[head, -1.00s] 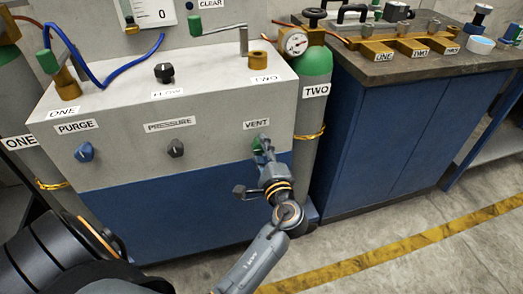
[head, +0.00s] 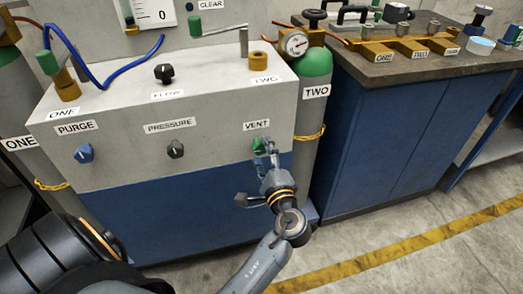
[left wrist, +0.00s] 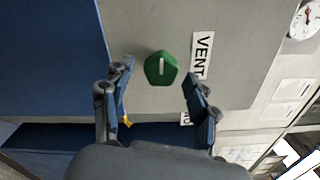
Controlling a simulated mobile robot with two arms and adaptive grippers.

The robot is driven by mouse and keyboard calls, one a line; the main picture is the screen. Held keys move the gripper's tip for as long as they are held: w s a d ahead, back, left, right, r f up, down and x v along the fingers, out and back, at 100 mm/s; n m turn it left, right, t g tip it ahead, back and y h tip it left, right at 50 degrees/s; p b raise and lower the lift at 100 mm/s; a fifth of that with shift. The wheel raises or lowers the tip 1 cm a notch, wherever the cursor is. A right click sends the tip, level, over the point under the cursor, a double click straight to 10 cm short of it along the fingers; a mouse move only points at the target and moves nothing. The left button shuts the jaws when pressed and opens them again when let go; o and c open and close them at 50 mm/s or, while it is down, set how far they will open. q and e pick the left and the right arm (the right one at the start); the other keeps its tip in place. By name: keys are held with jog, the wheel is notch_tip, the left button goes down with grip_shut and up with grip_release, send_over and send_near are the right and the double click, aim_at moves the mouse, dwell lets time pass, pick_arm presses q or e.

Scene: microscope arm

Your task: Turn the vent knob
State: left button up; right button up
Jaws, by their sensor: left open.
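The green vent knob (head: 259,145) sits on the front panel under the VENT label (head: 256,125). My left gripper (head: 268,154) is at the knob, partly covering it in the head view. In the left wrist view the green knob (left wrist: 161,69) shows whole, with a white mark parallel to the VENT label's text. The open fingers of my left gripper (left wrist: 158,75) stand on either side of the knob, with visible gaps in the picture. Contact is not seen. My right gripper is not in view.
The black pressure knob (head: 175,149) and blue purge knob (head: 84,152) are left on the same panel. A green-topped cylinder (head: 315,75) stands close right of the cabinet. A blue workbench (head: 400,130) is farther right. Open floor lies in front.

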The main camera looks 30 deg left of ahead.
pick_arm(q)
jog(key=v, duration=0.6)
jog(key=shift+a, duration=0.1)
